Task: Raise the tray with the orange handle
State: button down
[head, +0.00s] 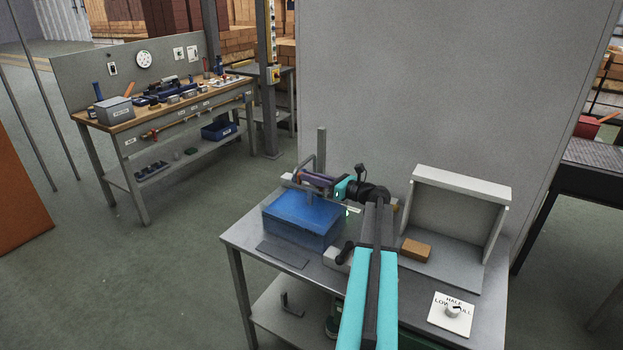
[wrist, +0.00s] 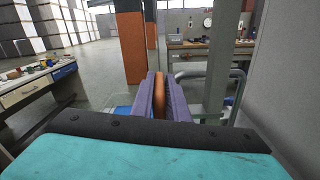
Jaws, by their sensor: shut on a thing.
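In the wrist view, an orange handle (wrist: 159,96) stands upright between the two purple fingers of my gripper (wrist: 158,82). The fingers are shut on it, one on each side. In the head view, my gripper (head: 305,178) is over the back part of a blue box (head: 300,218) on the grey table. The handle cannot be made out there. The tray under the handle is largely hidden by the fingers and my wrist, so I cannot tell if it is resting or lifted. Some blue shows beside the fingers in the wrist view.
A grey post (head: 321,146) rises behind the blue box. A large grey wall panel (head: 440,80) stands close behind.

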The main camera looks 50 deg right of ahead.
notch_tip(320, 180, up, 11)
jog(key=p, duration=0.5)
jog(key=shift+r, duration=0.2)
jog(key=c, duration=1.8)
grip_release()
jog(key=shift+a+r, duration=0.1)
jog(key=shift+r, duration=0.05)
jog(key=shift+o, duration=0.2)
jog(key=shift+f, duration=0.2)
jog(key=b+v, duration=0.4)
jog(key=v, duration=0.9)
jog(key=shift+s, duration=0.4)
